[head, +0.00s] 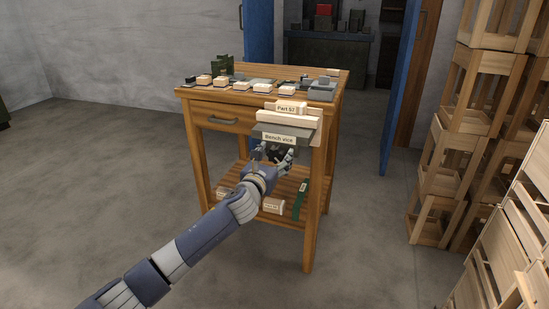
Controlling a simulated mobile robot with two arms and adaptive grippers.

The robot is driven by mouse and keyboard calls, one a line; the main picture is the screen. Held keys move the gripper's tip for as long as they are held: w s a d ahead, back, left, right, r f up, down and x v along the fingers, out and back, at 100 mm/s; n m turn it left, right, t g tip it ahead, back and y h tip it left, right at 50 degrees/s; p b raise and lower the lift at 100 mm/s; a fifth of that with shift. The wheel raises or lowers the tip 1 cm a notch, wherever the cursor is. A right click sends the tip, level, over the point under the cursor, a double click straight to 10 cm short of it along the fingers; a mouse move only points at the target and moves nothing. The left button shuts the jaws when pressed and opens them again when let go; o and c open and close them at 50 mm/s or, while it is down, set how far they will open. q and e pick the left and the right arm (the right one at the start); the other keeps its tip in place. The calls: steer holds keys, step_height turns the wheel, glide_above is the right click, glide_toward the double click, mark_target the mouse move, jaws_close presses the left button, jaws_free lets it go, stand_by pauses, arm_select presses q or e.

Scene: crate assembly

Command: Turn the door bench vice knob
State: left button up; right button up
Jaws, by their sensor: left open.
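The grey bench vice (308,136), labelled "Bench vice", is fixed at the front right edge of the wooden workbench (190,95). The vice's knob cannot be made out; the gripper and the label cover that area. My right gripper is not in view.
Several small labelled parts (238,86) lie on the benchtop. A lower shelf holds a white box (273,206) and a green item (300,199). Stacked wooden crates (440,170) stand at the right. The floor at the left is clear.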

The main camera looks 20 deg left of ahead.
arm_select(q)
steer(key=shift+c, duration=0.2)
steer(key=c, duration=1)
steer(key=shift+c, duration=0.2)
